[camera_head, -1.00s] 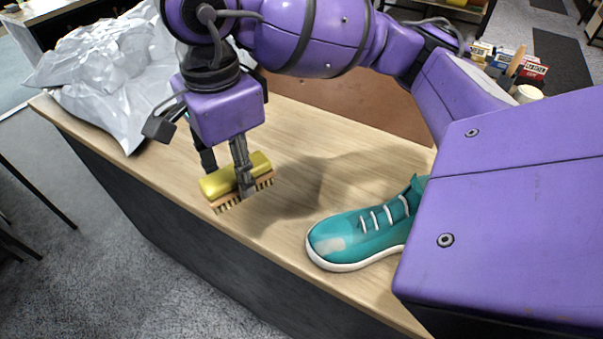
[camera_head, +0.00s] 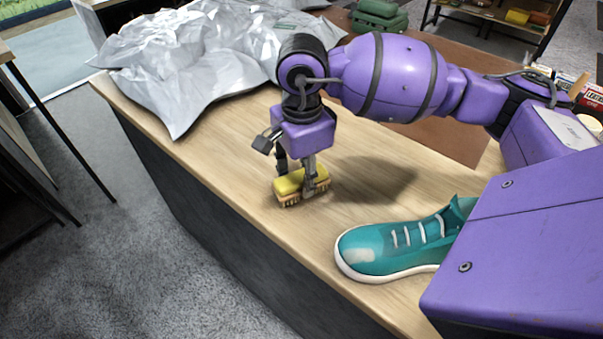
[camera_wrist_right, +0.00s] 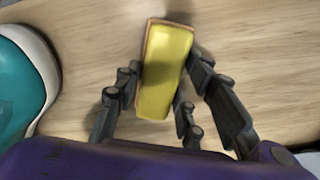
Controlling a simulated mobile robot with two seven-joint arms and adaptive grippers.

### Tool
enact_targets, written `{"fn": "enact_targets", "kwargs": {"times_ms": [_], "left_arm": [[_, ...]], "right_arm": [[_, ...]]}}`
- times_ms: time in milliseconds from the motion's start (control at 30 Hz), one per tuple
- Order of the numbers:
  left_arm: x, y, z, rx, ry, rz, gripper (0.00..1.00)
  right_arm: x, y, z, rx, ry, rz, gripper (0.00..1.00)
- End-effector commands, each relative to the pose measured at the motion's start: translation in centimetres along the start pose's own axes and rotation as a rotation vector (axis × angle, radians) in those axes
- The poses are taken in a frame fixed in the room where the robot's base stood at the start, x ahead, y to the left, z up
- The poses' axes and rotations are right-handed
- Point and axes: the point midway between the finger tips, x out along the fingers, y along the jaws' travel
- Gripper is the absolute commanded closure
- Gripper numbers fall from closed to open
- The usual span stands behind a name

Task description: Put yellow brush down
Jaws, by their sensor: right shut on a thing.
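The yellow brush (camera_head: 288,184) has a yellow top, a wooden body and bristles pointing down. It is at or just above the wooden tabletop, left of the teal sneaker; I cannot tell whether the bristles touch the wood. My right gripper (camera_head: 296,178) points down with its fingers on both sides of the brush, shut on it. In the right wrist view the brush (camera_wrist_right: 166,72) sits between the fingers (camera_wrist_right: 150,108). The teal sneaker (camera_head: 385,247) stands on the table, its heel hidden by my arm. My left gripper is not in view.
The wooden table (camera_head: 240,160) is clear around the brush, with its front edge close by. Crumpled grey-white sheeting (camera_head: 190,60) covers the left end. A brown mat (camera_head: 430,135) lies behind, a green case (camera_head: 378,15) at the back, and small boxes (camera_head: 572,85) at the right.

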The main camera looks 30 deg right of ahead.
Motion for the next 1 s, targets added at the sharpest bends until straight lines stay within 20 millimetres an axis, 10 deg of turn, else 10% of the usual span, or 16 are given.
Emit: {"fn": "enact_targets", "kwargs": {"times_ms": [267,300,400,767,1000], "left_arm": [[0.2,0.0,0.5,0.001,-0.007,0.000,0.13],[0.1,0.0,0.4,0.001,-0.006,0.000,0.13],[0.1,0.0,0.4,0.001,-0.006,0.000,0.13],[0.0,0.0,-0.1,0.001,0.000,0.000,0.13],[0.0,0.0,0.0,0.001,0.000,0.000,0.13]], "right_arm": [[0.4,0.0,0.0,0.000,0.000,0.001,0.84],[0.3,0.0,0.0,0.000,0.000,0.000,0.58],[0.2,0.0,0.0,0.000,0.000,0.000,0.45],[-0.2,0.0,0.0,0.000,0.000,-0.002,0.44],[-3.9,-0.1,0.0,0.000,0.000,-0.006,0.44]]}}
